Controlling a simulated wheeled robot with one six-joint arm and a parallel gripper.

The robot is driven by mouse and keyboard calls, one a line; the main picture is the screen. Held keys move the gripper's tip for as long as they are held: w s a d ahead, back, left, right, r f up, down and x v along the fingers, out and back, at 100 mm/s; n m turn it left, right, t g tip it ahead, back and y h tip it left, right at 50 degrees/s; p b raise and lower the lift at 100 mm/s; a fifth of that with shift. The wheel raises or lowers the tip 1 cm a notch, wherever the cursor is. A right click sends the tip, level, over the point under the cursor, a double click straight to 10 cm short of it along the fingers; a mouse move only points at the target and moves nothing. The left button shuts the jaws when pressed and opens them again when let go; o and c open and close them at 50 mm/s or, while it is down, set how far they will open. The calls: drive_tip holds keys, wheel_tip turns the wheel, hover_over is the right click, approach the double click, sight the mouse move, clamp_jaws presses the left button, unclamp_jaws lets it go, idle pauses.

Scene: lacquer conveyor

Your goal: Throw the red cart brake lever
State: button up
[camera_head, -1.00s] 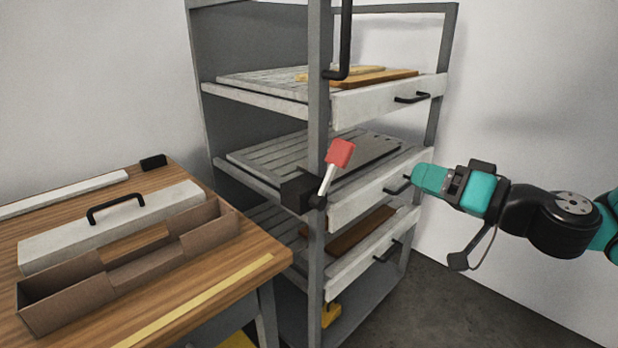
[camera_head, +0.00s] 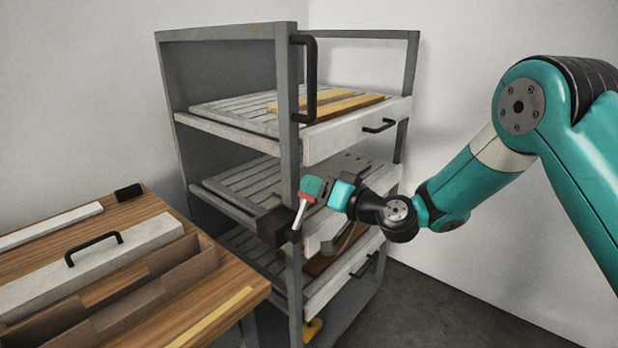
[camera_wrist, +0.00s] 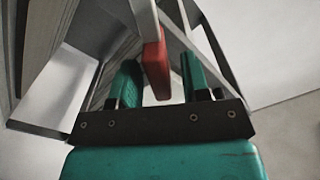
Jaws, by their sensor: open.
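The brake lever has a red grip (camera_head: 311,187) on a pale metal shaft (camera_head: 299,213). It pivots at a black block (camera_head: 274,227) on the cart's near upright post and leans up and slightly right. My gripper (camera_head: 320,188) is at the red grip. In the wrist view the red grip (camera_wrist: 156,68) stands between the two teal fingers (camera_wrist: 159,80), with gaps showing on both sides. The fingers are open. The grip is partly hidden by my gripper in the head view.
The grey shelf cart (camera_head: 285,110) holds slatted trays with white fronts and black handles. A tall black handle (camera_head: 309,80) is on the post above the lever. A wooden table (camera_head: 135,205) with a brown divided tray (camera_head: 195,262) stands at left. Floor is clear at right.

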drive_tip(key=shift+w+a, duration=0.3)
drive_tip(key=shift+a, duration=0.05)
drive_tip(key=shift+c, duration=0.2)
